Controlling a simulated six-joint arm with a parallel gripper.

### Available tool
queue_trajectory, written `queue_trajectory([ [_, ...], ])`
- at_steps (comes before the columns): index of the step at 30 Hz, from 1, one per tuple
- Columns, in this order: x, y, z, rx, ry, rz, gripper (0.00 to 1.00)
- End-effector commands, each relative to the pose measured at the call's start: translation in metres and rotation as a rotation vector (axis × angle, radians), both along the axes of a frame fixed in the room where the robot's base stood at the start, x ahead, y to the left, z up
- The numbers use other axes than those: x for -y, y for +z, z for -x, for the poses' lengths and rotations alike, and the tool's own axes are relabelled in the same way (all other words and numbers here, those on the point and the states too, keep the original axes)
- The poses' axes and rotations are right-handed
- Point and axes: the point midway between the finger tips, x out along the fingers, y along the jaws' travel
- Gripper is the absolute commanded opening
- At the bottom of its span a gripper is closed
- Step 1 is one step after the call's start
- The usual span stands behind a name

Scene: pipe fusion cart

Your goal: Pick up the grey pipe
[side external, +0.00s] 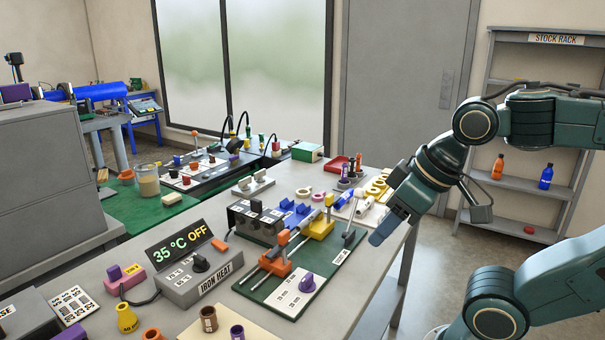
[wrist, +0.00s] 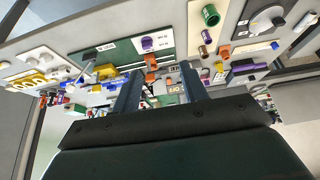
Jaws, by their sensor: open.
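My gripper (side external: 384,228) hangs over the right edge of the bench, beside the green fusion board (side external: 285,295). In the wrist view my gripper (wrist: 158,82) has its two dark fingers apart, with no part held between them. Several short pale pipe pieces (side external: 362,207) lie on a light board just behind the gripper in the side view. I cannot tell for certain which of them, if any, is the grey pipe. The pale pieces (wrist: 58,75) also show small at the left of the wrist view.
The board carries an orange clamp (side external: 274,262), a yellow clamp (side external: 322,226) and an upright lever (side external: 350,238). The iron heater box (side external: 200,278) reads 35 °C OFF. Yellow rings (side external: 378,186) and a red tray (side external: 338,164) stand behind. Open floor lies right of the bench.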

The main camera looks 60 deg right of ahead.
Motion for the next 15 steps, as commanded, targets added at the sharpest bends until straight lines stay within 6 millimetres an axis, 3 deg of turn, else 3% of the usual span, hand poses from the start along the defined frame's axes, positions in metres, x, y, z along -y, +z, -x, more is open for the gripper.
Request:
queue_trajectory([
  [8,0.0,0.001,-0.001,-0.002,-0.006,-0.002,0.43],
  [15,0.006,0.012,-0.018,-0.029,-0.079,-0.026,0.43],
])
